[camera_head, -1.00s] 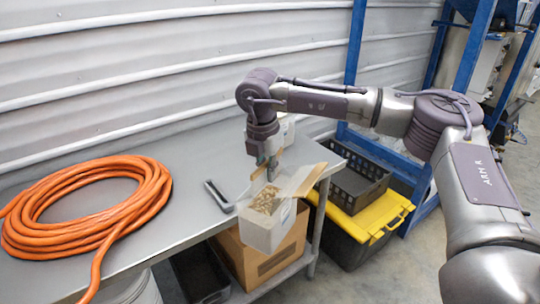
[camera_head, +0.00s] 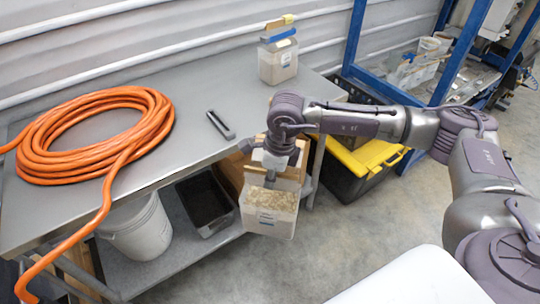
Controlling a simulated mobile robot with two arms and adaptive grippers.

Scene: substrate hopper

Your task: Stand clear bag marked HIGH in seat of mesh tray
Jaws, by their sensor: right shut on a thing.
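My right gripper (camera_head: 270,178) points down and is shut on a clear bag (camera_head: 270,212) of tan grainy substrate. This bag hangs upright past the table's front edge, in front of a cardboard box. Its pale label is too small to read. Another clear bag (camera_head: 279,64) with a blue band at its top stands at the back right of the table; its label cannot be read either. A black mesh tray (camera_head: 357,91) shows in part behind my right arm, which hides much of it; its seats cannot be made out. My left gripper is not in view.
An orange hose coil (camera_head: 160,125) fills the left of the grey table (camera_head: 205,85). A dark flat handled item (camera_head: 221,125) lies at the table's middle. A yellow-lidded black tote (camera_head: 368,155) stands on the floor to the right. A white bucket (camera_head: 140,228) and dark bin (camera_head: 205,203) are below.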

